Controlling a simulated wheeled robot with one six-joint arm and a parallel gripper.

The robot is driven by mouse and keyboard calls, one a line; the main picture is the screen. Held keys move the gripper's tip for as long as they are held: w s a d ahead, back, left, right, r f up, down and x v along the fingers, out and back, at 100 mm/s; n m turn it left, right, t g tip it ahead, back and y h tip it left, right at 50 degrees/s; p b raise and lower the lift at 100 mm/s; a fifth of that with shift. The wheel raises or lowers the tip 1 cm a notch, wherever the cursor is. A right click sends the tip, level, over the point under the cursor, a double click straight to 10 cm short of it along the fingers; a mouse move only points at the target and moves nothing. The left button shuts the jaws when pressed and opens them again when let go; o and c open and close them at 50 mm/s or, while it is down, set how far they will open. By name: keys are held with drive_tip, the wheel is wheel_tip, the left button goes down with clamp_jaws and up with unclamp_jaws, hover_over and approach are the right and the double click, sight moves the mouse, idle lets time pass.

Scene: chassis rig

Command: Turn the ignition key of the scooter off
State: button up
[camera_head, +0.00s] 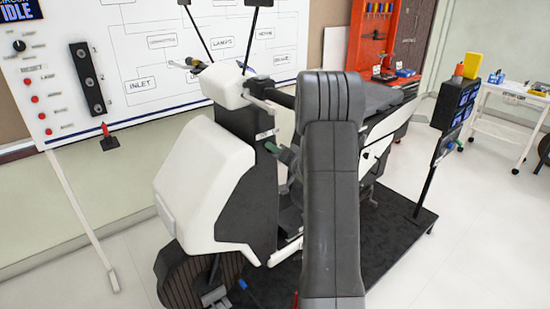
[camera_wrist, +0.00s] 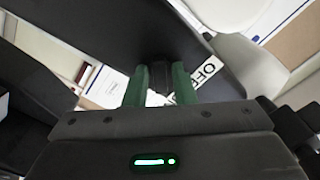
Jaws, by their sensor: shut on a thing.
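The white and dark scooter (camera_head: 205,180) stands on a black platform in the head view. My gripper (camera_head: 273,148) is at the scooter's dark front column, below the handlebar, with its green fingers partly visible. In the wrist view my gripper's (camera_wrist: 160,88) two green fingers are closed on a small dark piece, the ignition key (camera_wrist: 160,72). A white label reading "OFF" (camera_wrist: 208,72) lies just right of the fingers. Another label, partly hidden, is left of them. The key is hidden in the head view, and its exact angle is hard to tell.
My grey arm covers the middle of the head view and part of the scooter. A whiteboard panel (camera_head: 150,18) with switches stands behind at the left. A white cart (camera_head: 500,112) and a black screen stand (camera_head: 455,105) are at the right.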

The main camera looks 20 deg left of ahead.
drive_tip(key=shift+n+b, duration=4.6)
drive_tip(key=shift+b, duration=0.3)
drive_tip(key=o, duration=0.7)
drive_tip(key=shift+o, duration=0.2)
drive_tip(key=v, duration=1.3)
drive_tip(key=shift+s+d, duration=0.25)
drive_tip(key=shift+d, duration=0.05)
